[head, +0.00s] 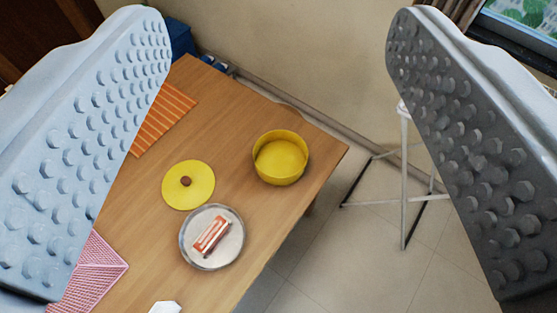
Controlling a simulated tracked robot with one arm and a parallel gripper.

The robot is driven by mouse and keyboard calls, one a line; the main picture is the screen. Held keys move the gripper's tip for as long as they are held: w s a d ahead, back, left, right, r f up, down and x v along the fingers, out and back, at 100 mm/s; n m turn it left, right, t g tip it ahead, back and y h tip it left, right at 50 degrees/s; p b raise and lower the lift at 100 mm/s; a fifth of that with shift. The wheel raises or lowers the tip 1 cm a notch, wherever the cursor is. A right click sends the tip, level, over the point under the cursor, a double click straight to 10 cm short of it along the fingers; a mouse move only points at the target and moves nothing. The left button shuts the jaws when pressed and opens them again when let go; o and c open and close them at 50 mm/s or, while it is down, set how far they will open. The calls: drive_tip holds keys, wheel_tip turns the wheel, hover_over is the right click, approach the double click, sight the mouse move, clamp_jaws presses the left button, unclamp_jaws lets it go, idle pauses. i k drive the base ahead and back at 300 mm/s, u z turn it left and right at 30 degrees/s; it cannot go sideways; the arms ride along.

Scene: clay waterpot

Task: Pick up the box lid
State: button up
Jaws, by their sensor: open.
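The box lid (201,188) is a flat yellow disc with a small brown knob. It lies on the wooden table left of the open yellow round box (281,158). The box is empty as far as I can see, and its lid is off beside it. My gripper (280,42) is open, with its two studded fingers wide apart at the left and right of the view. Nothing is between the fingers close up. The table with the lid and box shows in the gap between them, farther away.
A round metal plate (213,263) with a red and white packet (211,236) is just below the lid. An orange striped mat (164,115), a pink mat (91,273) and a white object (165,307) are on the table (235,106). A white stand (405,180) is on the floor at right.

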sight(188, 186)
drive_tip(key=u, duration=3)
drive_tip(key=k, duration=0.8)
drive_tip(key=z, duration=1.85)
drive_tip(key=i, duration=0.9)
drive_tip(key=u, duration=0.05)
